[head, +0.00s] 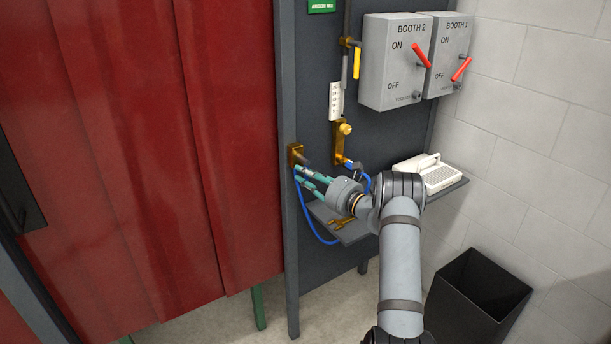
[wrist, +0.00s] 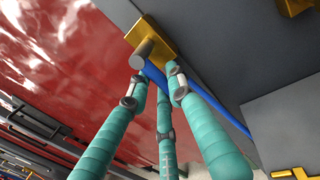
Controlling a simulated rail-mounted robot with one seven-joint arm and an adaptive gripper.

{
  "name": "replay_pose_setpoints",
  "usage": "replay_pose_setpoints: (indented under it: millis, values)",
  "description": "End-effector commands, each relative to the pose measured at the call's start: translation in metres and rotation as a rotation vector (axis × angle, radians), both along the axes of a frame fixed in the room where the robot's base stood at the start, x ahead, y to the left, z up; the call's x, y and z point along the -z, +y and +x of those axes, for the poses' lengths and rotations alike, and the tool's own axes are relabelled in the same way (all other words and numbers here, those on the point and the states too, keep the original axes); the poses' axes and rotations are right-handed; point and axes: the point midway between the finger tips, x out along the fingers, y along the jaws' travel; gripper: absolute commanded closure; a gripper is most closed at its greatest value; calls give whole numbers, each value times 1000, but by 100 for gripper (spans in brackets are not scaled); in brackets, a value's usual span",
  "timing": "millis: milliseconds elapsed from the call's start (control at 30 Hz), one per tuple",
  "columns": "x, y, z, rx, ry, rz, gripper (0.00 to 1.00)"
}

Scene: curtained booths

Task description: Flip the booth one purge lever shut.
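My gripper (head: 309,178) has three teal fingers and is at the left edge of the dark panel, close to a brass plate (head: 295,155) with a grey round peg. A short yellow lever (head: 356,63) hangs down beside a pipe high on the panel. I cannot tell which lever is booth one purge.
A blue hose (head: 317,228) loops below the brass plate. A red curtain (head: 140,150) fills the left. A black bin (head: 475,300) stands lower right.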

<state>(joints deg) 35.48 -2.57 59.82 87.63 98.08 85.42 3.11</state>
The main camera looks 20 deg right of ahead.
Motion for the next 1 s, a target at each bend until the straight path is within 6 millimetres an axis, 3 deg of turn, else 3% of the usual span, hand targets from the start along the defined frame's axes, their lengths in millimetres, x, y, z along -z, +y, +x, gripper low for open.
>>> replay_pose_setpoints:
  millis: [233, 567, 767, 1000]
  values:
    - [1, 0, 0, 0, 1, -1, 66]
    - [0, -2, -3, 1, 0, -2, 65]
    - [1, -13, -29, 4, 2, -1, 65]
    - [2, -30, -78, 4, 2, -1, 65]
